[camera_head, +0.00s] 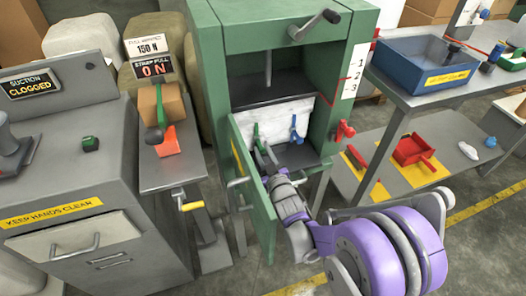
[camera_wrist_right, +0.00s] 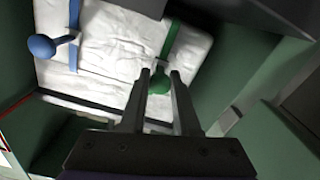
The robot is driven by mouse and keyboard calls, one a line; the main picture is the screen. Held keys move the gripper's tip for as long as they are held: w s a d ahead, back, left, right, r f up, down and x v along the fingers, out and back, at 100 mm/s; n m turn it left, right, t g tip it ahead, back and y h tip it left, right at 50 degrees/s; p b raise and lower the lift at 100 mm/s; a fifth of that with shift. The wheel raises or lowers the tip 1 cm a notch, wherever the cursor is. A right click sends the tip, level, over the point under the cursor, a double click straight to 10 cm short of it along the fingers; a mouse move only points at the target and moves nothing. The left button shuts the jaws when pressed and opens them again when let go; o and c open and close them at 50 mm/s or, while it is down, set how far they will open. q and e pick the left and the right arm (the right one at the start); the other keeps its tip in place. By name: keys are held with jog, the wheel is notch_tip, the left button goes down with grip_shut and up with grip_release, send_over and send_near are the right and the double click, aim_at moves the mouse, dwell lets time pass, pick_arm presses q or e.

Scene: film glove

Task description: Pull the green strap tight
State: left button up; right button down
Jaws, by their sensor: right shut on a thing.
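A white wrapped bale (camera_head: 283,113) sits inside the green press (camera_head: 212,70). A green strap (camera_wrist_right: 174,40) runs over the bale and ends in a green ball (camera_wrist_right: 158,86). The strap also shows in the head view (camera_head: 257,131). My right gripper (camera_wrist_right: 160,78) reaches into the press, its fingers shut on the green ball; the fingers partly hide it. In the head view my right gripper (camera_head: 264,153) is small and its fingertips are hard to make out. The display (camera_head: 155,68) labelled strap pull reads 0 N. My left gripper is not in view.
A blue strap (camera_wrist_right: 74,35) with a blue ball (camera_wrist_right: 40,46) hangs beside the green one. The green door (camera_head: 255,195) stands open left of my arm. A red handle (camera_head: 343,131) juts from the press's right side. Grey shelves with a blue bin (camera_head: 410,75) stand at right.

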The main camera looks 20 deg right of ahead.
aim_at(263, 152)
dwell(0.9)
jog(key=s, duration=0.5)
jog(key=shift+s+d, duration=0.1)
jog(key=shift+s, duration=0.15)
jog(key=c, duration=0.6)
grip_release()
jog(key=s, duration=1)
jog(key=shift+s+d, duration=0.2)
jog(key=shift+s, duration=0.15)
